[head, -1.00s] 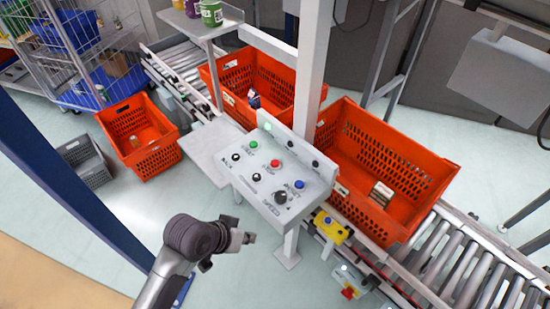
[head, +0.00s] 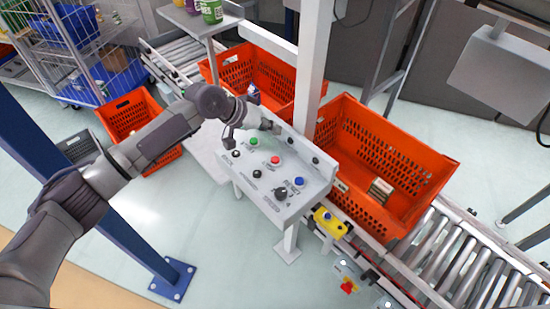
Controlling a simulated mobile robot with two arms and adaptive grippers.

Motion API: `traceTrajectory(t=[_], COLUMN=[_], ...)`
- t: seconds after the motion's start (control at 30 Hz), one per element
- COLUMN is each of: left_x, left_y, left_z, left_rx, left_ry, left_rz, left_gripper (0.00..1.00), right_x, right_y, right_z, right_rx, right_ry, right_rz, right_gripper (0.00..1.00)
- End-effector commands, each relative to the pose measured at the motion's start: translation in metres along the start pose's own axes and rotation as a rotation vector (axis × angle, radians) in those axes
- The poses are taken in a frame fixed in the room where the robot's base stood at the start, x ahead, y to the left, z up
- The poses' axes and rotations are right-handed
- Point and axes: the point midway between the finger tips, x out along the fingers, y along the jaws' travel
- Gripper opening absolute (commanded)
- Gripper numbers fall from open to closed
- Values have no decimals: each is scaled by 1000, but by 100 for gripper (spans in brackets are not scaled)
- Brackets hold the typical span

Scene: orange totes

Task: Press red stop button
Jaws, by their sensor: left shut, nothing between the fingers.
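The red stop button (head: 275,160) is on the sloped top of the grey control panel (head: 255,189), between a green button (head: 254,142) and a blue button (head: 298,181). Black knobs sit in front of these buttons. My left gripper (head: 272,127) is shut and empty. It is over the panel's upper left end, beyond the green button and apart from the red button in the picture. Whether it touches the panel's back plate I cannot tell. My right gripper is not in view.
Orange totes stand on the roller conveyor (head: 455,258) behind the panel, including a large one (head: 385,150) holding a small box (head: 380,192). A grey post (head: 312,70) rises behind the panel.

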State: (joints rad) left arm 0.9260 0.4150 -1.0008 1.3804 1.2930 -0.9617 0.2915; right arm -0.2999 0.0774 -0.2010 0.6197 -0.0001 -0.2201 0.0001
Motion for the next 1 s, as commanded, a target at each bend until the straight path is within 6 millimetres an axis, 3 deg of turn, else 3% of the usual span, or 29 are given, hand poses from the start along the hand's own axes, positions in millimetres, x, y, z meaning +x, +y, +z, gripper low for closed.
traceTrajectory(t=[0.47, 1.0], left_x=[5, 52], left_y=[-3, -37], left_z=[4, 38], left_rx=[1, 0], left_ry=[-1, -1], left_rz=[1, 1], left_gripper=[0, 0], right_x=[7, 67], right_y=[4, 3], right_z=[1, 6], right_rx=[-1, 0], right_ry=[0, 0], right_rz=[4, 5], right_gripper=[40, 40])
